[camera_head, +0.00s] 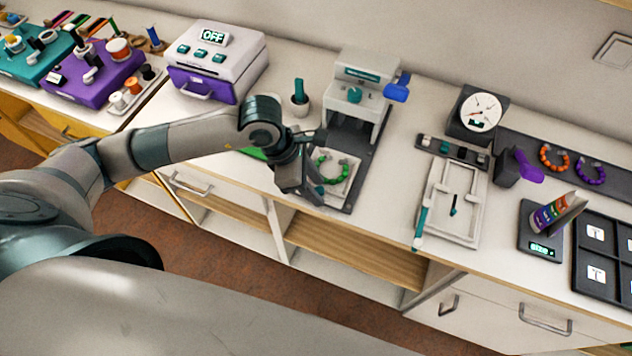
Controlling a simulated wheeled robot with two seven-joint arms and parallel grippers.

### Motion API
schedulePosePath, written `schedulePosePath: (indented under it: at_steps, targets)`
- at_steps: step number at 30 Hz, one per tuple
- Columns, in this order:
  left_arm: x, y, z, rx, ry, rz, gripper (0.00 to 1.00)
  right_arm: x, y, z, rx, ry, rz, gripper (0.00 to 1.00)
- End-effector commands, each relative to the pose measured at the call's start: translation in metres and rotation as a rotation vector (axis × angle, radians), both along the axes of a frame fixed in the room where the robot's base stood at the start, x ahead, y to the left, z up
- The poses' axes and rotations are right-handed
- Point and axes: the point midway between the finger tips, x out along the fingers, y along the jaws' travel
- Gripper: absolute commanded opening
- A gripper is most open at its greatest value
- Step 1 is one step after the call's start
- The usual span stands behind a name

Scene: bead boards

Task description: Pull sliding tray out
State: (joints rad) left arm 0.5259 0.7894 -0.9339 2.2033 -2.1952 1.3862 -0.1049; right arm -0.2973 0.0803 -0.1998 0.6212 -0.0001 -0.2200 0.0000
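A pale square tray (349,190) sits at the front of a dark base plate (366,169) under a grey press-like machine (362,66). A green bead ring (343,169) lies on the tray. My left gripper (312,192) points down at the tray's left front side and hides part of that edge. I cannot tell whether it touches the tray or whether its fingers are open or shut. My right gripper is not in view.
A white box with an OFF display (215,37) and a purple front stands at the left. A white frame fixture (452,205), a dial gauge (480,112) and a size display stand (540,245) are at the right.

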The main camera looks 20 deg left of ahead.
Motion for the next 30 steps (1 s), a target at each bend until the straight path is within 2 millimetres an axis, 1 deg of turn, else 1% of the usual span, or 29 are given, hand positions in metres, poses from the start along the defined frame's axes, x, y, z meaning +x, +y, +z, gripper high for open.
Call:
schedulePosePath:
  at_steps: [11, 14, 17, 20, 23, 30]
  targets:
    - [0.001, 0.001, 0.001, 0.0, -0.003, 0.001, 0.37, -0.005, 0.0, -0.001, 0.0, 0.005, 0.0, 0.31]
    - [0.001, 0.002, 0.005, -0.001, -0.004, 0.002, 0.37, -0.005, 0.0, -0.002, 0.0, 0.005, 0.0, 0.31]
    - [0.001, 0.005, 0.013, -0.001, -0.006, 0.002, 0.37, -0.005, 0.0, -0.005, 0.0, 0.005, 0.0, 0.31]
    - [-0.002, 0.01, 0.024, 0.0, -0.006, 0.001, 0.37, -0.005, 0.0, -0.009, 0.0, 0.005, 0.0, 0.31]
    - [-0.003, 0.016, 0.039, -0.001, -0.009, 0.001, 0.37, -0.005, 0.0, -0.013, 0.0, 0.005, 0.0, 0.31]
    - [-0.011, 0.034, 0.083, 0.001, -0.009, 0.002, 0.37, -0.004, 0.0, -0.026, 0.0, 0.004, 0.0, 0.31]
